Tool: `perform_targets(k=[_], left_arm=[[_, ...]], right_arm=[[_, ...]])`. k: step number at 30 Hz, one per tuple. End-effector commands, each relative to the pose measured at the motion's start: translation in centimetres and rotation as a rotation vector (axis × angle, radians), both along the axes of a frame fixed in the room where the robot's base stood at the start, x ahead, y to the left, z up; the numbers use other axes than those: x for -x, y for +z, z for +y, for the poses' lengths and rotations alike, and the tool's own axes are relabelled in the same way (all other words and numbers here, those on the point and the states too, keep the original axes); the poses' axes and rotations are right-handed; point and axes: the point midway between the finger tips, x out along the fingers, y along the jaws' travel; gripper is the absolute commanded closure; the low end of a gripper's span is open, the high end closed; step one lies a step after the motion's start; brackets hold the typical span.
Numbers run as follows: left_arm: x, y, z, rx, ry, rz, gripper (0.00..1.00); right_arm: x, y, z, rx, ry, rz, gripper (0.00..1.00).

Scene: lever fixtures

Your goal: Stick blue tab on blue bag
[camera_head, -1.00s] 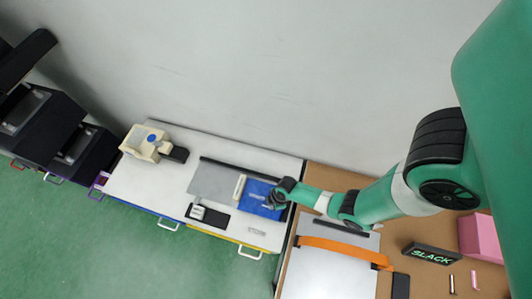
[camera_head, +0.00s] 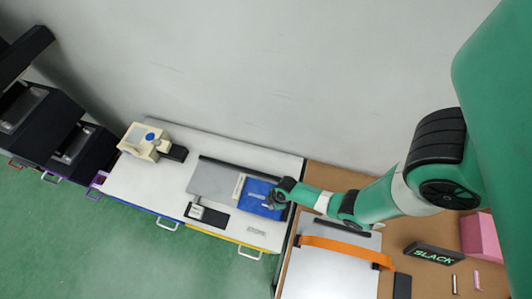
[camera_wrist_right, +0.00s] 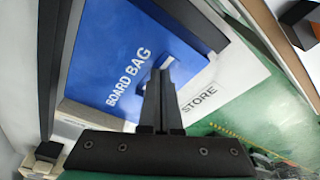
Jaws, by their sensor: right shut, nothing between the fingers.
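The blue bag (camera_head: 258,187) lies flat on the white worktop, and "BOARD BAG" is printed on it in the right wrist view (camera_wrist_right: 100,50). My right gripper (camera_head: 270,204) is over the bag's right part. Its fingers (camera_wrist_right: 160,80) are shut and empty, with the tips at or just above the bag's surface; I cannot tell if they touch. A small lighter patch shows at the fingertips, but I cannot tell if it is the blue tab. A beige device (camera_head: 138,148) with a round blue part (camera_head: 150,137) stands at the worktop's left end. My left gripper is out of view.
A grey panel (camera_head: 212,181) lies left of the bag, with a dark bar behind it. A black pad (camera_head: 212,217) lies in front. "STORE" is printed on the worktop (camera_head: 257,231). A brown bench with an orange strap (camera_head: 335,249) and a "SLACK" sign (camera_head: 433,255) is to the right.

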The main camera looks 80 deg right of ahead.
Motion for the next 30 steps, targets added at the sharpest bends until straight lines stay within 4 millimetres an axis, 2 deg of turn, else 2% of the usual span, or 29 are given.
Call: perform_targets(k=[8,30], left_arm=[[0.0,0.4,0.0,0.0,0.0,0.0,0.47],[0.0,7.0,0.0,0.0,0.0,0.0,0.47]], right_arm=[[0.0,0.4,0.0,0.0,0.0,0.0,1.0],[0.0,7.1,0.0,0.0,0.0,0.001,1.0]])
